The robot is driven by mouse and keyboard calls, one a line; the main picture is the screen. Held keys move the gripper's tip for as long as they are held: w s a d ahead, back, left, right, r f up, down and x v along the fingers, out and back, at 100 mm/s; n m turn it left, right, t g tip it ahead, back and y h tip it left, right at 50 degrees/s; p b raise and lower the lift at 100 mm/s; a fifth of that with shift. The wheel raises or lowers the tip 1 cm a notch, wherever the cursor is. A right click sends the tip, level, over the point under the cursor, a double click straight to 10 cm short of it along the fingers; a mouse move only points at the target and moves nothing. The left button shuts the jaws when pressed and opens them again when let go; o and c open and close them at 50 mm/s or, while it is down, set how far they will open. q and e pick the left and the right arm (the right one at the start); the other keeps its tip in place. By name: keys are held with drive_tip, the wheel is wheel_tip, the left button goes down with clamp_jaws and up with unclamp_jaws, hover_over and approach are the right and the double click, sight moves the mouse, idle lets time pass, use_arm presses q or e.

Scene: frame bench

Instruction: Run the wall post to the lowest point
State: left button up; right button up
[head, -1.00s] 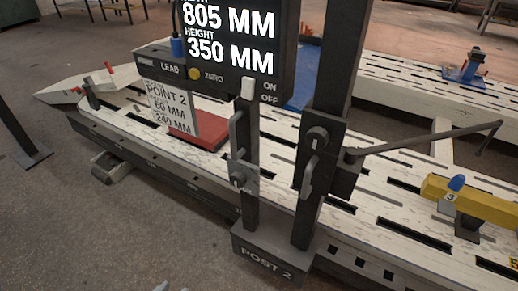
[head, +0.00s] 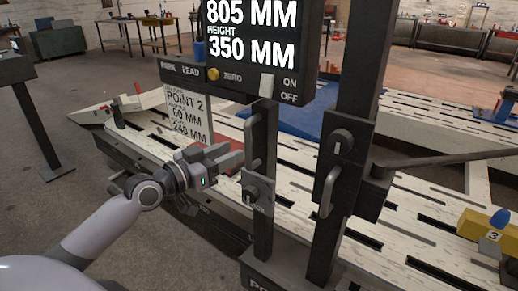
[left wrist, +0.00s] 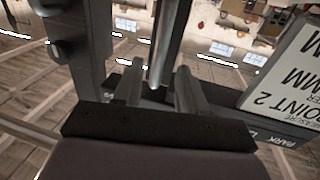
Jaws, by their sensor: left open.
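Two dark upright posts stand on a base marked POST 2 (head: 262,280). The shorter post (head: 264,225) carries an upright grey handle (head: 257,140) with a small knob plate (head: 256,192) below it. The taller post (head: 352,75) carries a carriage (head: 345,165) with a knob, a handle and a long side arm (head: 440,158). The display (head: 250,40) reads 805 MM and height 350 MM. My left gripper (head: 238,154) is open just left of the shorter post's handle. In the left wrist view, a grey bar (left wrist: 163,50) stands ahead between the open fingers (left wrist: 158,88). Contact is unclear. My right gripper is out of view.
A control strip with a yellow zero button (head: 213,74) and a pale on/off switch (head: 267,84) sits under the display. A POINT 2 card (head: 187,113) stands behind my gripper. The white slotted bench (head: 400,235) runs behind the posts. A yellow block (head: 485,228) is at right.

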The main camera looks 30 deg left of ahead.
sight(249, 163)
use_arm(q)
drive_tip(key=shift+x, duration=3.3)
drive_tip(key=shift+f, duration=0.1)
clamp_jaws()
